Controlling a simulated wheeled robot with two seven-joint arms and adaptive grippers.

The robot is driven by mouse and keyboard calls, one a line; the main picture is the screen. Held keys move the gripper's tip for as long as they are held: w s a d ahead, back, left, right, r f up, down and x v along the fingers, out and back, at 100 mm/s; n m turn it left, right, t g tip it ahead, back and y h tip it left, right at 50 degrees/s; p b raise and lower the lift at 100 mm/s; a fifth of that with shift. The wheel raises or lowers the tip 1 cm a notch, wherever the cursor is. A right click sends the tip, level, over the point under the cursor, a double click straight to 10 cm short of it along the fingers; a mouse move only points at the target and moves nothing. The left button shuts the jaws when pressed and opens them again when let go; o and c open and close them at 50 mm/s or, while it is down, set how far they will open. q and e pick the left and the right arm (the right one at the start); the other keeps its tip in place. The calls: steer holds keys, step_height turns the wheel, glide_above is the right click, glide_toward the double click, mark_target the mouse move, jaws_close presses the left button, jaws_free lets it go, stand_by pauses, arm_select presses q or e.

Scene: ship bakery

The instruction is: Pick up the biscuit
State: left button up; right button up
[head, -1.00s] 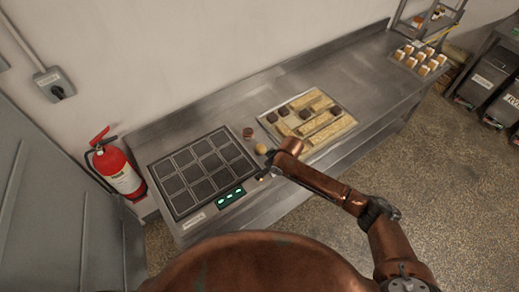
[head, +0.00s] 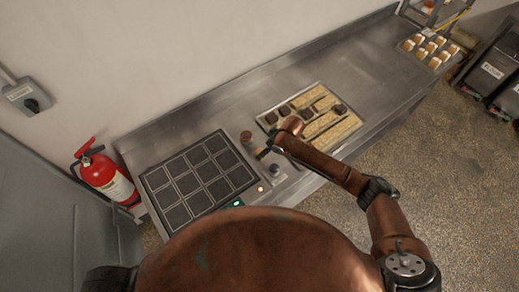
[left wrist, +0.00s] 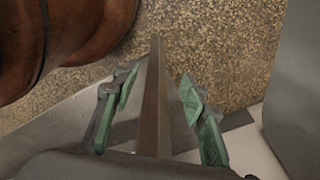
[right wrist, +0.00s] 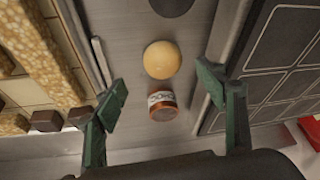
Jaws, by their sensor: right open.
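The round, pale golden biscuit (right wrist: 161,60) lies flat on the steel worktop in the right wrist view. In the head view my right arm largely covers it. My right gripper (right wrist: 163,86) is open and empty. Its two green fingers stand apart over the worktop, with the biscuit showing just beyond the line between their tips. In the head view this gripper (head: 264,156) hangs between the grid plate and the tray. My left gripper (left wrist: 158,98) is open and empty in the left wrist view, away from the worktop's goods, with speckled floor behind it.
A small brown labelled jar (right wrist: 163,106) stands close to the biscuit, between my right fingers in that view; it also shows in the head view (head: 247,138). The dark grid plate (head: 199,178) is on the left, the tray of wafers and chocolates (head: 349,112) on the right.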

steer(key=shift+a+f, duration=0.35)
steer(key=shift+f, duration=0.1)
steer(key=shift+x, duration=0.85)
steer(key=p+x, duration=0.1)
steer(key=x, duration=0.2)
steer(key=shift+a+f, duration=0.1)
steer(key=shift+f, duration=0.35)
steer(key=c, duration=0.8)
arm_select(q)
steer(key=shift+s+r, duration=0.2)
steer(key=shift+s, duration=0.4)
steer(key=shift+s+r, duration=0.2)
steer(key=shift+s, duration=0.4)
arm_select(e)
steer(key=c, duration=0.4)
steer(key=shift+c, duration=0.2)
